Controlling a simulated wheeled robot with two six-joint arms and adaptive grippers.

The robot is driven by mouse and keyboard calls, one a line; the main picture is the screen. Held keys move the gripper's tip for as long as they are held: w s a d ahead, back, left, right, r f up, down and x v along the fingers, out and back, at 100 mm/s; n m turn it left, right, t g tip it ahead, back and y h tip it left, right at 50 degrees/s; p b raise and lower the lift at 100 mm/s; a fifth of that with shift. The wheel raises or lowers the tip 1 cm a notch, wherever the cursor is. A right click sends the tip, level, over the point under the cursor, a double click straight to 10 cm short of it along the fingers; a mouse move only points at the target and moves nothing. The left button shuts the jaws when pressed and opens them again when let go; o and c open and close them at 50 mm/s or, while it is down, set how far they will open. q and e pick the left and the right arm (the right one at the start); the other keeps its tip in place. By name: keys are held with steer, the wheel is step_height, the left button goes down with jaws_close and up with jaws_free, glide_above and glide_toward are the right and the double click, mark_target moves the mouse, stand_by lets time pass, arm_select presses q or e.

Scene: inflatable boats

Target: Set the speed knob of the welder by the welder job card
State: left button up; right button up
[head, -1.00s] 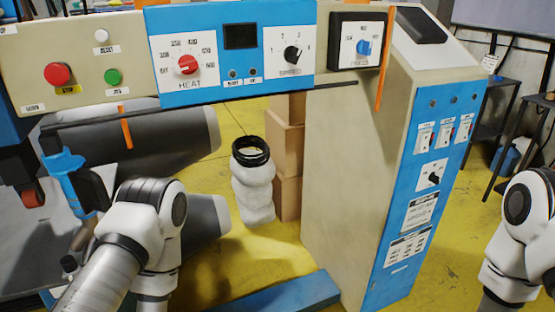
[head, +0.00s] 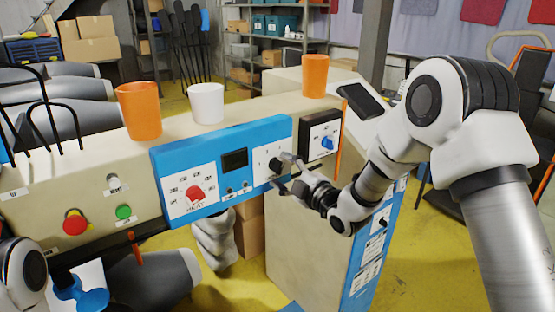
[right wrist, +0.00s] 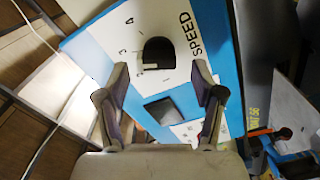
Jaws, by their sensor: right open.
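The speed knob (head: 275,165) is black and sits on a white plate on the blue front of the welder (head: 222,144), right of the dark display. In the right wrist view the knob (right wrist: 157,50) has a light mark at its lower edge, beside the word SPEED; I cannot read the setting for certain. My right gripper (head: 287,172) is open at the knob. In the right wrist view its fingertips (right wrist: 159,70) stand on either side, just below the knob, with no clear contact. My left gripper is out of view. I cannot make out the job card.
The red heat knob (head: 195,193) is left of the display, and the blue knob (head: 328,142) is close on the right. Red (head: 75,222) and green (head: 124,212) buttons are at the left. Orange cups (head: 138,108) and a white cup (head: 206,103) stand on top.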

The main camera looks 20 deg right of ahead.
steer(key=shift+w+a+r, duration=0.2)
steer(key=shift+w+a, duration=0.15)
steer(key=shift+w, duration=0.35)
steer(key=shift+d+f, duration=0.15)
steer(key=shift+d, duration=0.4)
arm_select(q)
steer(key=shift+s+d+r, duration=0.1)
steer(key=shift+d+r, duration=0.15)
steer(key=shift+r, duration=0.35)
arm_select(e)
steer(key=shift+a, duration=0.15)
steer(key=c, duration=1.1)
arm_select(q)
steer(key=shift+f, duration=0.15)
arm_select(e)
steer(key=shift+c, duration=0.2)
